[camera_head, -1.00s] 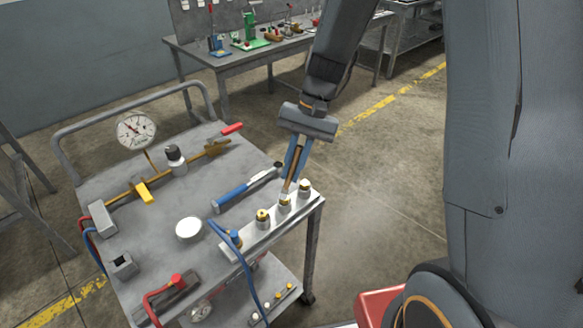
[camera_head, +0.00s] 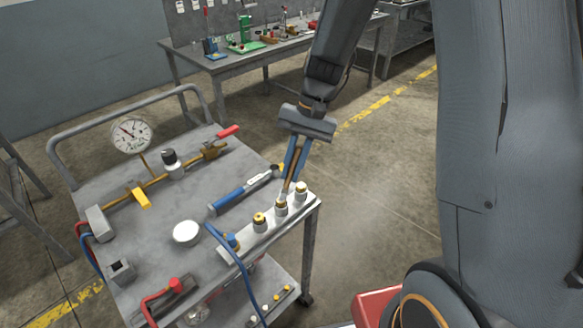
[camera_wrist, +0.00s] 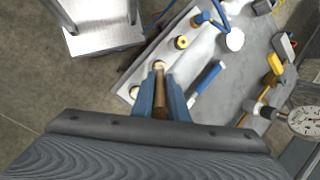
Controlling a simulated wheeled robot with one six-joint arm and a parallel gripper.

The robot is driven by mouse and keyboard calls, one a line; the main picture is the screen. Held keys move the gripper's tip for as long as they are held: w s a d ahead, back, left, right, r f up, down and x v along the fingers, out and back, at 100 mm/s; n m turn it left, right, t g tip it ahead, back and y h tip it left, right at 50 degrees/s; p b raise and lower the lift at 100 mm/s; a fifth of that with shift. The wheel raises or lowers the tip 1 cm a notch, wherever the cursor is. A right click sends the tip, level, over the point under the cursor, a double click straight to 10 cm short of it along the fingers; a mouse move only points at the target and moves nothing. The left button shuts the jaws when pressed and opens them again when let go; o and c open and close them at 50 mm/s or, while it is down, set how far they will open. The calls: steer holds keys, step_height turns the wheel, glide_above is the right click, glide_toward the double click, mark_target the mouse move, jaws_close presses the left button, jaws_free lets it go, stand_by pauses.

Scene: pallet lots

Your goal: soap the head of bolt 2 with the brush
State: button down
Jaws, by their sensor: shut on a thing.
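My gripper (camera_head: 295,160) is shut on a brush (camera_wrist: 160,95) with a brown handle, pointing down and slightly tilted. Three brass-topped bolts stand in a row on a pale plate (camera_head: 247,254) along the cart's right edge. The brush tip is at the middle bolt (camera_head: 281,208); I cannot tell whether it touches the head. One bolt (camera_head: 260,223) stands nearer the blue hose, and another (camera_head: 302,189) is at the far end. In the wrist view the brush tip overlaps the middle bolt's head, partly hiding it. No bolt numbers are legible.
The cart top (camera_head: 150,235) also holds a blue torque-wrench-like tool (camera_head: 240,193), a white round lid (camera_head: 186,233), a gauge (camera_head: 131,133) and a brass pipe with a yellow lever (camera_head: 139,195). A blue hose (camera_head: 236,262) crosses near the plate.

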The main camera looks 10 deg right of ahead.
steer(key=shift+a, duration=0.1)
steer(key=shift+s+a+f, duration=0.1)
steer(key=shift+s+a, duration=0.15)
steer(key=shift+s, duration=0.05)
steer(key=shift+p, duration=0.3)
steer(key=shift+s+a, duration=0.25)
steer(key=shift+a, duration=0.05)
steer(key=shift+w+d, duration=0.1)
steer(key=shift+w, duration=0.05)
steer(key=shift+w+d+r+p, duration=0.2)
steer(key=shift+d+p, duration=0.05)
steer(key=shift+p, duration=0.15)
steer(key=shift+d, duration=0.1)
steer(key=shift+w+d+f, duration=0.1)
steer(key=shift+w+d, duration=0.15)
steer(key=shift+s+a, duration=0.1)
steer(key=shift+a, duration=0.05)
stand_by(0.4)
